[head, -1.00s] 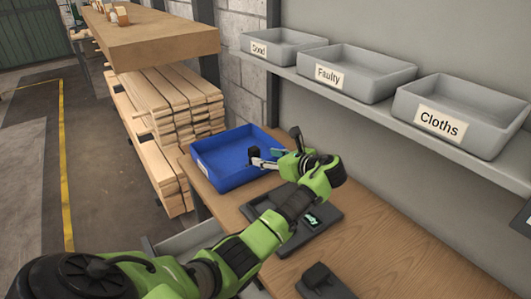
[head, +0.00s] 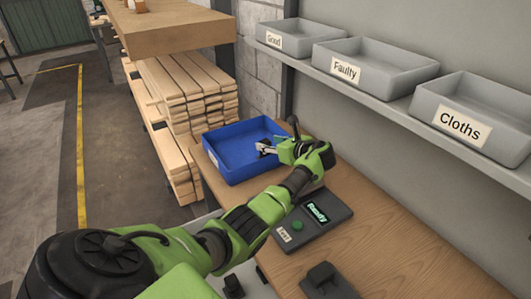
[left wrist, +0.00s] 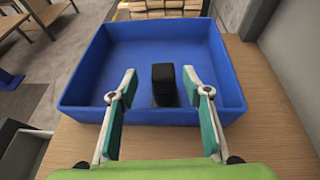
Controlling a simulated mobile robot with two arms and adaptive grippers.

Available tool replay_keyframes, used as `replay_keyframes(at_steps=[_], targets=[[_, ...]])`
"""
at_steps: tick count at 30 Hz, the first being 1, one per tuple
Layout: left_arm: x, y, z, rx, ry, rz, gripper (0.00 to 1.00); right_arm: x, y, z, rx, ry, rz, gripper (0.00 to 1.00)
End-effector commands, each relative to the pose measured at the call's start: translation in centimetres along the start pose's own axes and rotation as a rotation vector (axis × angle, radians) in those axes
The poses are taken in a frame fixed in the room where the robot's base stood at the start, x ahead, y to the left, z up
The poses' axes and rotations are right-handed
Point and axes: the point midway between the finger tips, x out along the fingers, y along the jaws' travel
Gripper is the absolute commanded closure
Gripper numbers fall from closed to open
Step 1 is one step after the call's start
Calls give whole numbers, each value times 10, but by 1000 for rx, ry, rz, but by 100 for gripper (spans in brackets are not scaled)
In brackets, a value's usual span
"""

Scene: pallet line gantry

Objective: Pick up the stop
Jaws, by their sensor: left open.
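A black block (left wrist: 163,76), which looks like the stop, stands inside the blue bin (left wrist: 82,92), near the wall closest to me. A darker base or shadow shows below it. My left gripper (left wrist: 158,82) is open, with its two green-padded fingers apart, one on either side of the block in the left wrist view. No contact with the block shows. In the head view the left gripper (head: 279,138) is over the right side of the blue bin (head: 229,172) and hides the block. My right gripper is not in view.
A dark panel (head: 327,228) with a lit screen and green button lies on the wooden bench (head: 385,262). Another black piece (head: 326,280) lies nearer. Grey bins marked Good (head: 292,36), Faulty (head: 375,62) and Cloths (head: 480,110) line the shelf. Stacked planks (head: 185,95) stand behind.

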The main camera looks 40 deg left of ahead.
Motion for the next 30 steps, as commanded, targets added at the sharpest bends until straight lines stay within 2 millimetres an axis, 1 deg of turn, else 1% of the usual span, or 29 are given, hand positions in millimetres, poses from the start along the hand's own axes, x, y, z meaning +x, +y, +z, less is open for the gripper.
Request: replay_keyframes(at_steps=[1, 6, 9, 13, 19, 20, 21, 23, 24, 30], targets=[[7, -2, 1, 0, 0, 1, 56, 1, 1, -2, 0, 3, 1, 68], [26, -4, 0, 0, -1, 2, 56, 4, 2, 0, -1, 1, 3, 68], [35, -4, 1, -1, -1, 2, 56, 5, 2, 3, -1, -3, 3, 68], [39, -4, 1, -1, 0, 0, 56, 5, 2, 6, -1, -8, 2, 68], [38, -4, 1, -1, 0, 0, 56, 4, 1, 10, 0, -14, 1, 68], [38, -4, 1, -1, 0, 0, 63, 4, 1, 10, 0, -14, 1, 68], [38, -4, 1, -1, 0, 0, 74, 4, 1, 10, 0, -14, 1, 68], [38, -4, 1, -1, -1, 0, 89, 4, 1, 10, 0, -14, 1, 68], [38, -4, 1, -1, 0, 0, 100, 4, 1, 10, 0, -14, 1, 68], [38, -4, 2, -1, -2, -1, 100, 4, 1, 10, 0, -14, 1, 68]])
